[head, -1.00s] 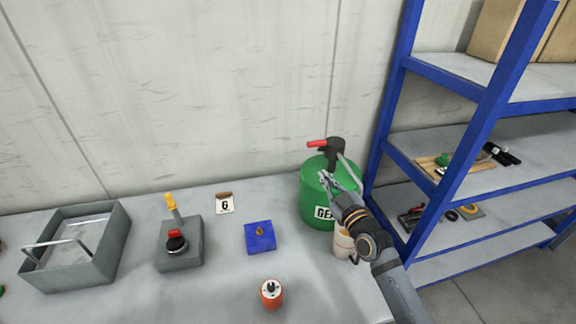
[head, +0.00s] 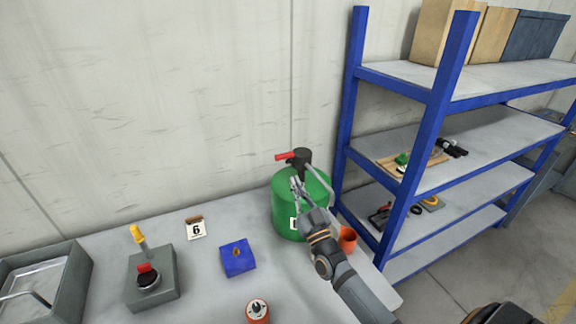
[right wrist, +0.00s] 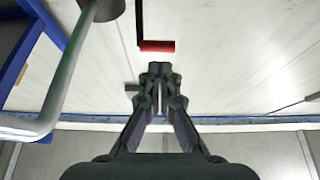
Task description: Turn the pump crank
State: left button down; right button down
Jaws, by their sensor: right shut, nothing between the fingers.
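The pump is a green drum (head: 287,212) with a black pump head (head: 302,159) on top and a grey curved spout on its right. The crank's red handle (head: 285,156) points left from the pump head. In the right wrist view the red handle (right wrist: 158,46) lies just beyond my fingertips, apart from them, at the end of a dark crank arm. My right gripper (head: 296,186) is in front of the drum's upper part, below the crank. Its fingers are together and empty, as the right wrist view also shows (right wrist: 160,72). My left gripper is not in view.
An orange cup (head: 348,239) stands right of the drum, close to my right arm. A blue block (head: 238,257), a grey switch box (head: 152,279), an orange round item (head: 258,310) and a grey tray (head: 75,285) are on the table. A blue-framed shelf (head: 435,120) stands at the right.

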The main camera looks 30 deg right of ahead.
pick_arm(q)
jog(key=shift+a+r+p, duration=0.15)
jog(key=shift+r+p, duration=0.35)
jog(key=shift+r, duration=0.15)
pick_arm(e)
jog(key=x, duration=0.6)
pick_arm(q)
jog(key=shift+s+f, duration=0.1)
pick_arm(e)
jog(key=shift+w, duration=0.15)
